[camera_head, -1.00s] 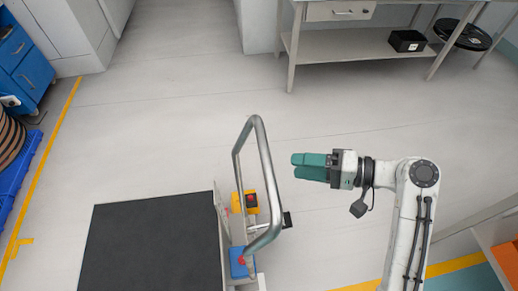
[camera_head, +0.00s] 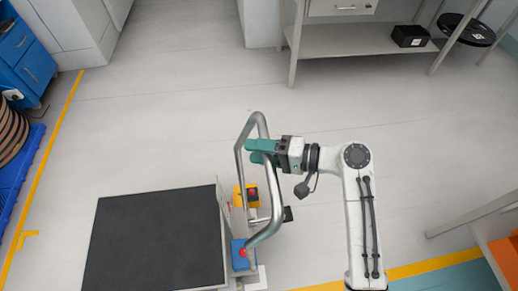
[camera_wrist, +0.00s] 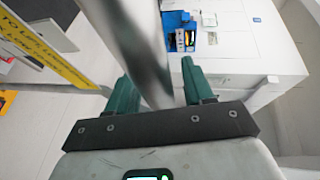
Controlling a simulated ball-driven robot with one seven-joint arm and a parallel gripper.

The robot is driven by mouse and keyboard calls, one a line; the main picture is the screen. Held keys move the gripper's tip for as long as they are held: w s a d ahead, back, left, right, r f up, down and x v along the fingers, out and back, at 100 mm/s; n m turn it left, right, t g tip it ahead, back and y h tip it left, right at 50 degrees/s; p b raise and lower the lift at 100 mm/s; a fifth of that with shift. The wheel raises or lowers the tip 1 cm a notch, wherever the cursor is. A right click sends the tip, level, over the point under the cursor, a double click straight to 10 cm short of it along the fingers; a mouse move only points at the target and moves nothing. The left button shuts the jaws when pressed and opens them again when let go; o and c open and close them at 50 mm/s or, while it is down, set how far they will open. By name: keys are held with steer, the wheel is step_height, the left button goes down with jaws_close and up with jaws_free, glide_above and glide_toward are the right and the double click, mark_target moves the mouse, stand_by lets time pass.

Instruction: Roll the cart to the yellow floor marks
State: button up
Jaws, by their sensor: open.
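The cart has a flat dark deck (camera_head: 155,240) and an upright silver push handle (camera_head: 276,200) at its right end. My gripper (camera_head: 256,151) is open at the upper part of this handle, with its green fingers pointing left. In the wrist view the handle's tube (camera_wrist: 146,50) passes between the two open fingers (camera_wrist: 152,90). Whether either finger touches the tube is unclear. A yellow L-shaped floor mark (camera_head: 27,237) lies left of the deck, joined to a long yellow line.
A yellow box (camera_head: 252,197) and a blue box (camera_head: 238,257) with red buttons sit at the cart's handle end. A grey bench (camera_head: 360,38) stands at the back right, and a blue cabinet (camera_head: 25,55) at the far left. The floor behind the cart is clear.

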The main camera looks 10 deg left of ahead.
steer(key=shift+c, duration=0.3)
jaws_close()
stand_by(0.4)
